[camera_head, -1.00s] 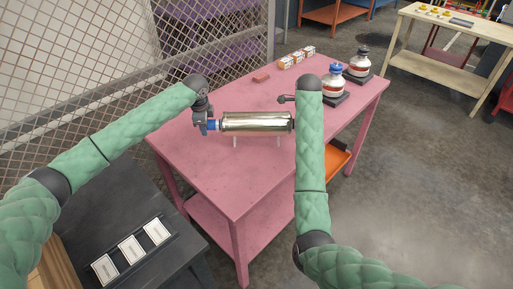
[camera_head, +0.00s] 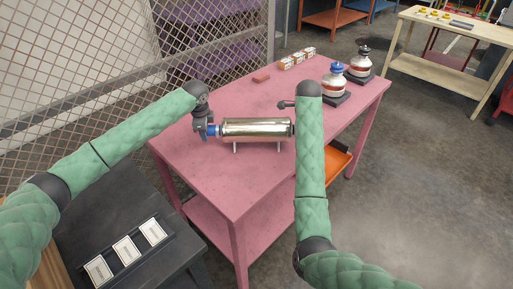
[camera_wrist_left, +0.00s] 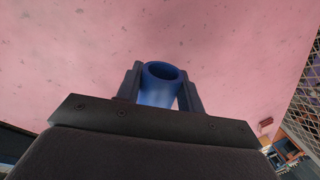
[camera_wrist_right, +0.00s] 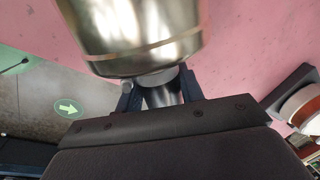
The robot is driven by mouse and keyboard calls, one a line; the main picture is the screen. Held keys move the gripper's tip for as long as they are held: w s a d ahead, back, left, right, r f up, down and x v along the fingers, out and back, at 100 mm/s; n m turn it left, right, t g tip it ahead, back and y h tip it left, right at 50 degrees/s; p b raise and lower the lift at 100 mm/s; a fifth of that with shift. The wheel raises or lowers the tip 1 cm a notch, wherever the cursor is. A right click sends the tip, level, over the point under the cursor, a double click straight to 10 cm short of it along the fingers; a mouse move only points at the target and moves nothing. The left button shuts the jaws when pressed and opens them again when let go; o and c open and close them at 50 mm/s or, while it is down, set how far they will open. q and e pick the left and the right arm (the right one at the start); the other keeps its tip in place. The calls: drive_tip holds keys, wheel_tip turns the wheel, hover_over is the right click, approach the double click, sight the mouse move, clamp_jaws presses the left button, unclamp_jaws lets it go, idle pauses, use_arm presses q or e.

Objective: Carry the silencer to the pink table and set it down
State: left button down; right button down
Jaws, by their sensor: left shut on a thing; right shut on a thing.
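The silencer (camera_head: 257,129) is a shiny metal cylinder with a blue pipe at its left end, lying level over the pink table (camera_head: 215,180). Two thin legs show under it; I cannot tell whether they touch the tabletop. My left gripper (camera_head: 211,130) is shut on the blue pipe (camera_wrist_left: 160,85), which sits between its fingers in the left wrist view. My right gripper (camera_wrist_right: 160,92) is shut on the pipe at the other end, beside the silencer's metal body (camera_wrist_right: 130,30) in the right wrist view. In the head view my right forearm hides that end.
Two bottles (camera_head: 334,82) (camera_head: 360,62) on dark bases stand at the table's back right. Small boxes (camera_head: 297,58) and a reddish block (camera_head: 261,78) lie at the back. A wire mesh fence (camera_head: 130,60) runs along the left. A dark table (camera_head: 90,215) stands at the front left.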

use_arm(q)
drive_tip(key=c, duration=0.9)
unclamp_jaws()
use_arm(e)
drive_tip(key=c, duration=0.9)
unclamp_jaws()
use_arm(q)
drive_tip(key=shift+s, duration=0.1)
use_arm(e)
drive_tip(key=shift+s, duration=0.1)
use_arm(q)
drive_tip(key=shift+r, duration=0.1)
wheel_tip(320, 180, up, 12)
drive_tip(key=s, duration=0.2)
drive_tip(key=shift+s+f, duration=0.15)
drive_tip(key=shift+f, duration=0.1)
use_arm(e)
drive_tip(key=shift+s+r, duration=0.25)
drive_tip(key=shift+r, duration=1)
drive_tip(key=shift+s+r, duration=0.2)
drive_tip(key=shift+r, duration=1)
drive_tip(key=shift+s+r, duration=0.25)
drive_tip(key=shift+r, duration=1)
